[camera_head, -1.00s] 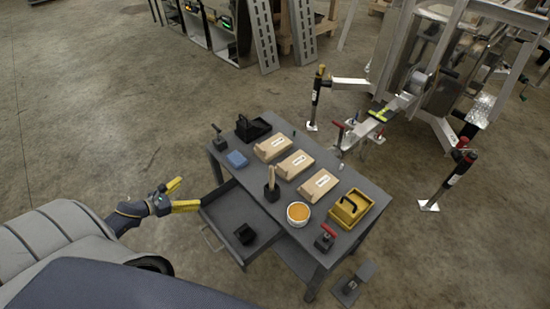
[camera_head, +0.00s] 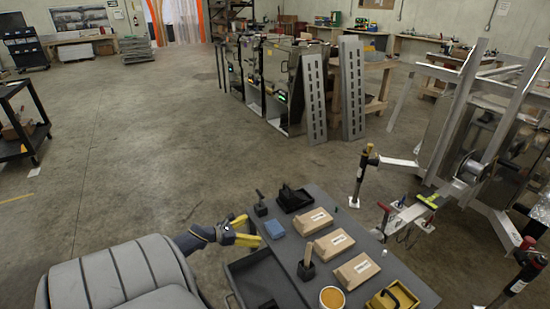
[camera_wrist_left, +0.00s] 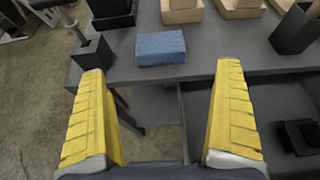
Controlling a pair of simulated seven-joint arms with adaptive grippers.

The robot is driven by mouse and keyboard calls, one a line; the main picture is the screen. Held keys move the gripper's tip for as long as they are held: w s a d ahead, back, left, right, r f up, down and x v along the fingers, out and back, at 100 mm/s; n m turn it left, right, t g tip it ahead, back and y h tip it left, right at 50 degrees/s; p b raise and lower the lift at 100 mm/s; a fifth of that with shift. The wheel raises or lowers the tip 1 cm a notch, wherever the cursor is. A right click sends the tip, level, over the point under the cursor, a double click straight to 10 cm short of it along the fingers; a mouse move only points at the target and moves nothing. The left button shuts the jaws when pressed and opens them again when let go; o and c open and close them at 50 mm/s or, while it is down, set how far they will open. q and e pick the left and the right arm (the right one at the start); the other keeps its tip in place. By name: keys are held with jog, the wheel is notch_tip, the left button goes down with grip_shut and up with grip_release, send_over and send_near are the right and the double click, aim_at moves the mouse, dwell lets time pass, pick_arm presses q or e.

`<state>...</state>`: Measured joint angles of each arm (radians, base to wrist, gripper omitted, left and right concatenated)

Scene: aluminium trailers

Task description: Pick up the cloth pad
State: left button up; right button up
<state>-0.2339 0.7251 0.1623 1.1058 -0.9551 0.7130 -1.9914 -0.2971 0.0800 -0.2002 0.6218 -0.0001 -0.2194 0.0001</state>
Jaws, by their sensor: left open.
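The cloth pad is a small blue block (camera_head: 275,229) lying on the grey table top near its left edge. In the left wrist view the blue pad (camera_wrist_left: 161,48) lies ahead of the fingers, roughly centred between them. My left gripper (camera_head: 243,230) has yellow fingers and is open and empty, just left of the table edge and the pad, apart from it. In the left wrist view its two fingers (camera_wrist_left: 164,100) are spread wide, with the pad beyond the tips. My right gripper is not in view.
The grey table (camera_head: 405,270) carries cardboard boxes (camera_head: 334,243), a black tray (camera_head: 294,198), a wooden-handled tool in a black holder (camera_head: 306,263), an orange-filled tub (camera_head: 331,298) and a yellow case (camera_head: 392,298). A black holder (camera_wrist_left: 92,52) stands left of the pad. An open drawer (camera_head: 262,279) sits below.

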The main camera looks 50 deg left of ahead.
aim_at(270, 229)
pick_arm(q)
jog(key=shift+f+x, duration=0.1)
jog(key=shift+x, duration=2.6)
jog(key=shift+f+x, duration=0.15)
jog(key=shift+x, duration=2.5)
jog(key=c, duration=1)
